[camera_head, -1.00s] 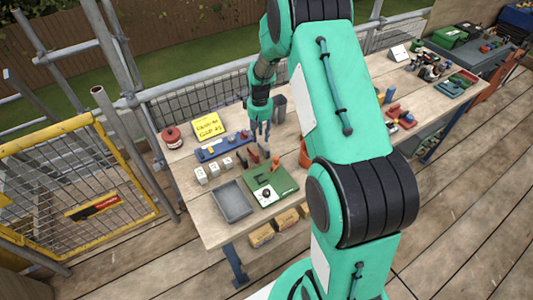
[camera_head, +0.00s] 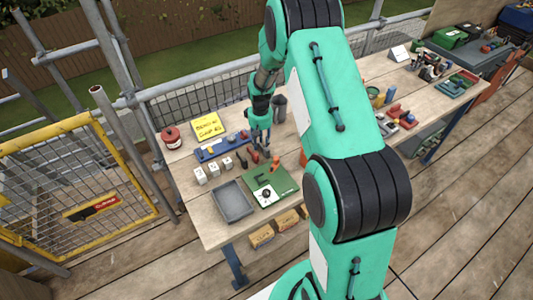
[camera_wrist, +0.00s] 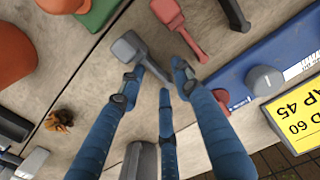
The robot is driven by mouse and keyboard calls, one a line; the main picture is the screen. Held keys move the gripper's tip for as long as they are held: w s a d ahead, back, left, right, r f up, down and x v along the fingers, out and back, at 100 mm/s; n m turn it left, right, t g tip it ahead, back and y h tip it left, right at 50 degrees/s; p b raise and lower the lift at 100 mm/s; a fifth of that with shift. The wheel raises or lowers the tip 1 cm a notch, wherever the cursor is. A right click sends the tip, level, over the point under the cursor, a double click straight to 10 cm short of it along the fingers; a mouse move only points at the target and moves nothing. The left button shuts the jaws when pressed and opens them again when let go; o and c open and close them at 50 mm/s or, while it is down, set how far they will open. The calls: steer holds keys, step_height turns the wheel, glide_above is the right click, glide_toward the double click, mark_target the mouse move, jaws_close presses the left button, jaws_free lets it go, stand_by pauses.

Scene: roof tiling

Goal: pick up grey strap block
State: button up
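A grey block with a narrow strap-like tail (camera_wrist: 128,47) lies on the wooden bench in the wrist view. It is the one that fits the grey strap block. My gripper (camera_wrist: 157,80) has its blue fingers spread around the tail end, with gaps between the fingertips. I see no firm hold on the block. In the head view my gripper (camera_head: 262,143) points down, low over the bench, behind the green board. The grey block is hard to make out there, close to the fingers.
A blue rack (camera_head: 220,146) and yellow sign (camera_head: 207,127) stand behind. A grey tray (camera_head: 232,201), green board (camera_head: 282,187) and white blocks (camera_head: 200,176) lie in front. A dark cup (camera_head: 279,109) is close behind the gripper.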

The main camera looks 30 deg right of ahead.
jaws_close()
stand_by(0.3)
step_height(320, 180, up, 10)
steer(key=p, duration=0.1)
steer(key=shift+p, duration=0.35)
stand_by(0.6)
